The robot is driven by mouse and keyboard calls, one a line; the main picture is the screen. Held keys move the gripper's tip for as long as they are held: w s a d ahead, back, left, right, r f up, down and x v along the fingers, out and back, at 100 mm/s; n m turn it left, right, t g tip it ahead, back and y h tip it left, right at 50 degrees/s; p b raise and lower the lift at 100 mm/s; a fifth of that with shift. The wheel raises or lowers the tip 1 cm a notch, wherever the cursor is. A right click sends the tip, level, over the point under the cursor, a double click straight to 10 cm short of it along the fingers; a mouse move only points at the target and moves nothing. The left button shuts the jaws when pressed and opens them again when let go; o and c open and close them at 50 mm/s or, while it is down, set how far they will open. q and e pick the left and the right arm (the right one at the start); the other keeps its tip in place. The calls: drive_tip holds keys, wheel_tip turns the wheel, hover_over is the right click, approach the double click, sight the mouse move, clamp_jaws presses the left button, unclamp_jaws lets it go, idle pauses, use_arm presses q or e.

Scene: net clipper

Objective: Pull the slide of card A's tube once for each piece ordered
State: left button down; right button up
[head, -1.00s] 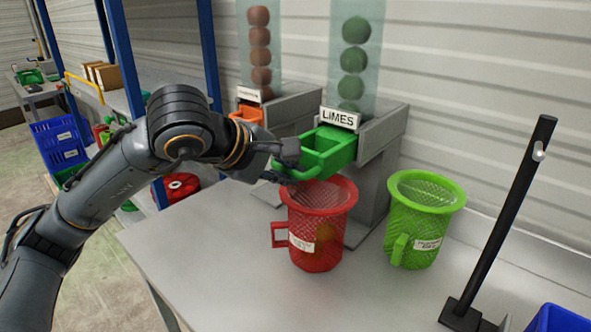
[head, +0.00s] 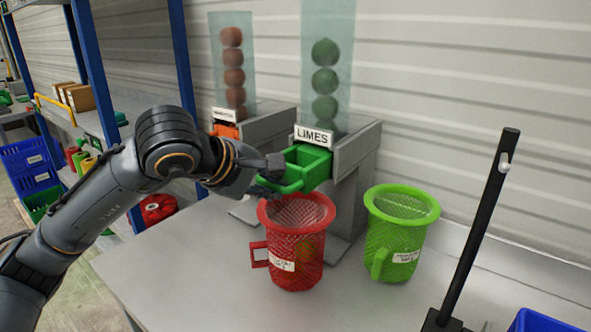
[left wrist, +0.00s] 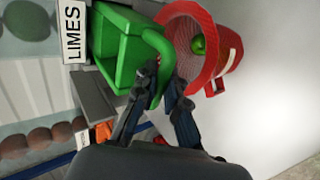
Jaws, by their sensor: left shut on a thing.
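The limes tube (head: 327,60) holds a stack of green limes above a sign reading LIMES (head: 314,136). Its green slide (head: 312,170) sticks out of the grey stand, and its tray looks empty. My left gripper (left wrist: 166,88) is shut on the slide's looped handle; in the head view the fingertips are partly hidden at the handle. A red mesh basket (head: 267,214) with a handle and label stands below the slide. A lime (left wrist: 199,45) shows inside it in the left wrist view. My right gripper is out of view. No order card is readable.
A second tube (head: 233,70) with brownish-red pieces and an orange slide (head: 226,130) stands to the left. A green mesh basket (head: 400,225) stands to the right. A black post (head: 480,225) and a blue bin (head: 540,322) are at the right. The front of the table is clear.

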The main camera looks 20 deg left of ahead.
use_arm(q)
drive_tip(key=shift+w+d+r+p, duration=0.15)
drive_tip(key=shift+w+d, duration=0.3)
drive_tip(key=shift+w, duration=0.9)
drive_tip(key=shift+w+d+r+p, duration=0.15)
drive_tip(key=shift+w+d, duration=0.3)
drive_tip(key=shift+w, duration=0.9)
drive_tip(key=shift+w+d+r+p, duration=0.15)
drive_tip(key=shift+w+d, duration=0.3)
drive_tip(key=shift+w, duration=0.9)
drive_tip(key=shift+f, duration=0.1)
drive_tip(key=c, duration=1.3)
unclamp_jaws()
drive_tip(key=shift+s, duration=0.15)
drive_tip(key=shift+s+f, duration=0.1)
drive_tip(key=shift+s, duration=0.05)
drive_tip(key=shift+f, duration=0.1)
